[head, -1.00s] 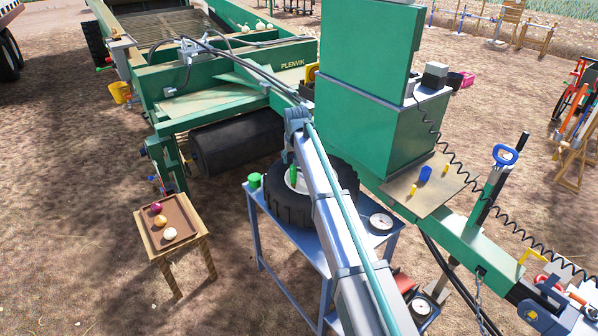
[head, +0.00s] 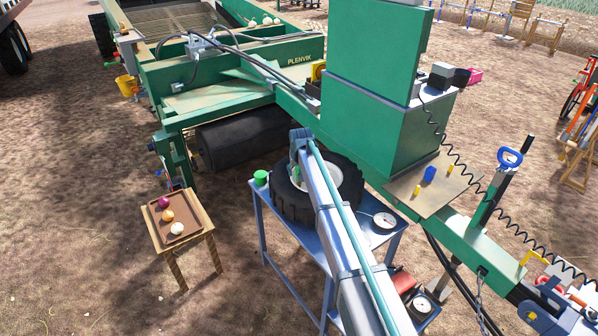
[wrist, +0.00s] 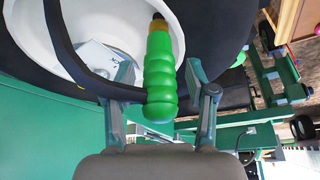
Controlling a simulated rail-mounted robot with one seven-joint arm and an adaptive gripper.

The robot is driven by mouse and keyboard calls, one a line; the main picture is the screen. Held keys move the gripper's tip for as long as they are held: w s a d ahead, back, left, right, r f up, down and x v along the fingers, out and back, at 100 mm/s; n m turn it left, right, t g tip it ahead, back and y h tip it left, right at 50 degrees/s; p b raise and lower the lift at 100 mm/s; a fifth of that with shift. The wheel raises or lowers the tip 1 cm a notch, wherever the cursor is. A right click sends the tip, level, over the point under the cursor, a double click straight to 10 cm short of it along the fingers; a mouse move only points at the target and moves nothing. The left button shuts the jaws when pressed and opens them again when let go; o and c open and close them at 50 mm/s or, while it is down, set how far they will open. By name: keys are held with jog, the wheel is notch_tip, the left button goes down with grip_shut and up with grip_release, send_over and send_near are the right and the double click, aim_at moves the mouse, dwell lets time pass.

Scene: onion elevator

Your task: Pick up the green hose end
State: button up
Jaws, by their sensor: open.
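The green hose end (wrist: 160,82) is a ribbed green grip with a brass collar and dark tip, joined to a black hose (wrist: 62,45). In the wrist view it lies between the two fingers of my gripper (wrist: 158,72). The fingers are open, one on each side, with a gap visible at the right; I cannot tell whether the left one touches. Behind it is the white wheel rim (wrist: 110,20) inside the black tyre (wrist: 215,30).
The blue table (head: 385,240) also holds a green cup (head: 261,177) and a round gauge (head: 385,220). A green machine (head: 370,130) stands close behind the tyre. A wooden stand (head: 200,225) with several onions is at left, with open ground around it.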

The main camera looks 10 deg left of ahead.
grip_shut()
jog(key=shift+r, duration=0.1)
dwell(0.3)
jog(key=shift+r+b, duration=0.55)
jog(key=shift+r, duration=0.25)
jog(key=s+d+r+b, duration=0.2)
jog(key=s+r, duration=0.3)
jog(key=s, duration=0.1)
jog(key=s+d+r+b, duration=0.2)
jog(key=s+r, duration=0.4)
jog(key=s, duration=0.1)
jog(key=shift+d+r, duration=0.15)
jog(key=shift+d, duration=0.2)
jog(key=shift+s, duration=0.1)
